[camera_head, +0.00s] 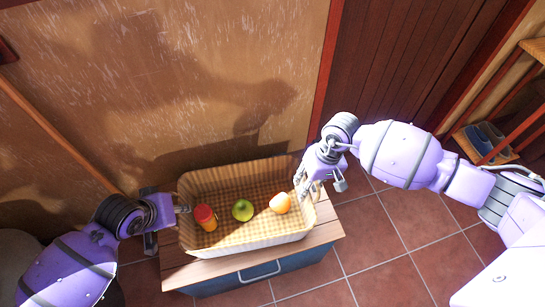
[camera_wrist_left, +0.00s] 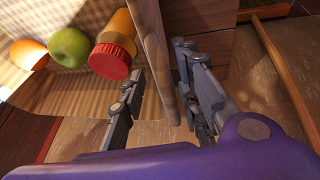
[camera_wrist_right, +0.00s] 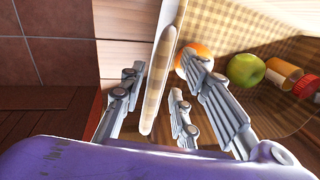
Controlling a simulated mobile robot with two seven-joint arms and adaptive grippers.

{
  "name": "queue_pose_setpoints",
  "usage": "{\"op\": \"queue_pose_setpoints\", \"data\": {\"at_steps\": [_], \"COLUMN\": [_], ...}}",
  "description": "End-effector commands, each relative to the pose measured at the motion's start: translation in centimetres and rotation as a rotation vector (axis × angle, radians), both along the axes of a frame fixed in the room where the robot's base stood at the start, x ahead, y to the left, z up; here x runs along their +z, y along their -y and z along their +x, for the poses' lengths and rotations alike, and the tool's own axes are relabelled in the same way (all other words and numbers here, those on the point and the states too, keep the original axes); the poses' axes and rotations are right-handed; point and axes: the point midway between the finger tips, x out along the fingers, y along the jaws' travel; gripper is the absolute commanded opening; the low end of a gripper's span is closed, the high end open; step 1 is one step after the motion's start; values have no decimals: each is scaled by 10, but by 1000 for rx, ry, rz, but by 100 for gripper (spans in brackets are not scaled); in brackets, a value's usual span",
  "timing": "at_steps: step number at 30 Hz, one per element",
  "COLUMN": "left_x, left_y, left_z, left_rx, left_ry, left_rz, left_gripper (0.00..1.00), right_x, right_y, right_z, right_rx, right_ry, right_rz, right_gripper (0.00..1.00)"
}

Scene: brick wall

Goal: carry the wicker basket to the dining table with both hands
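The wicker basket (camera_head: 250,243) sits upright on a small wooden-topped cabinet, with checked cloth lining. It holds a jar with a red lid (camera_head: 205,217), a green apple (camera_head: 242,210) and an orange fruit (camera_head: 280,203). My left gripper (camera_head: 172,212) is at the basket's left end. In the left wrist view its fingers stand apart on either side of the basket wall (camera_wrist_left: 158,60). My right gripper (camera_head: 312,190) is at the right end. In the right wrist view its open fingers straddle the basket wall (camera_wrist_right: 163,75). No dining table is visible.
The cabinet (camera_head: 325,228) has a blue front and a handle. A worn wall stands behind it, with a dark wooden door (camera_head: 400,70) to the right. A shelf with shoes (camera_head: 485,138) is at far right. Tiled floor (camera_head: 385,255) is clear in front and right.

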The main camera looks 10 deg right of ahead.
Motion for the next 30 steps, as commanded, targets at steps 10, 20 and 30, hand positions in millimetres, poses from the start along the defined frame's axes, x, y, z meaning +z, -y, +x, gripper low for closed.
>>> {"op": "queue_pose_setpoints", "data": {"at_steps": [10, 20, 30], "left_x": [-15, -15, -14], "left_y": [3, 3, 4], "left_z": [6, 6, 6], "left_rx": [-1, -1, -4], "left_ry": [0, 0, 2], "left_rz": [0, 0, -2], "left_gripper": [30, 9, 0], "right_x": [-12, -12, -12], "right_y": [-5, -5, -6], "right_z": [5, 5, 5], "right_rx": [2, 2, 3], "right_ry": [9, 9, 9], "right_rz": [2, 2, 5], "right_gripper": [30, 9, 0]}}
